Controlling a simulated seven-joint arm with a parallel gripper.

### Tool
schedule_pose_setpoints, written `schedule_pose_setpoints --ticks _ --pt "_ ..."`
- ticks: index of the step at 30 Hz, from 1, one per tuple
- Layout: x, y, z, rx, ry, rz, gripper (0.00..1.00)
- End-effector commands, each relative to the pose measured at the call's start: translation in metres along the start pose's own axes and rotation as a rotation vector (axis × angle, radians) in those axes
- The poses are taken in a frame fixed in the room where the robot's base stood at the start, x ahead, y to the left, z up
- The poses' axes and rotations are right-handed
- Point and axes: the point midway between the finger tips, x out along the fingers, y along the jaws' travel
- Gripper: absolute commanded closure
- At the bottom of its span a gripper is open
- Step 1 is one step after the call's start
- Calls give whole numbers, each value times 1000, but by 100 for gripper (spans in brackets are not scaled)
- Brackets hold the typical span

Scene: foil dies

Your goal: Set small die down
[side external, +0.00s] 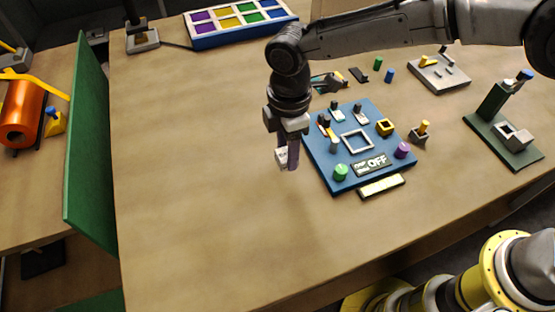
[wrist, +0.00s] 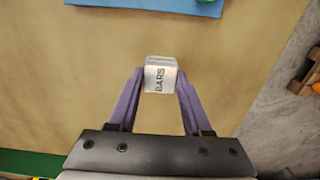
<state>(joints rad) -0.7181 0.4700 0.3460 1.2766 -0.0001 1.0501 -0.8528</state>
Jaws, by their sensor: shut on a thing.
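In the side external view the die (side external: 282,157) shows as a small light block at the fingertips of my gripper (side external: 288,160). It appears held above the bare wooden table (side external: 200,220), left of the blue board. How high it is above the table I cannot tell exactly.
The blue board (side external: 318,158) carries a square frame, knobs and a sign reading OFF. A compartment tray (side external: 245,36) with coloured cells stands at the back. A grey plate (side external: 440,82) and a green stand (side external: 510,150) are at right. The left and front table areas are clear.

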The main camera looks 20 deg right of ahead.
Motion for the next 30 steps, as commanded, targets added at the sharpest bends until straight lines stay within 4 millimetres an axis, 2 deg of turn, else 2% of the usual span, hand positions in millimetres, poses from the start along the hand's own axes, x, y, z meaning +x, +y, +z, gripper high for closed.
schedule_pose_setpoints --ticks 3,11,18,29,30 --pt "13 9 -7 0 0 1 100" --pt "27 17 -15 0 1 1 100" --pt "54 16 -14 0 1 2 100" --pt "58 16 -14 0 1 1 100" --pt "58 16 -14 0 0 0 47"
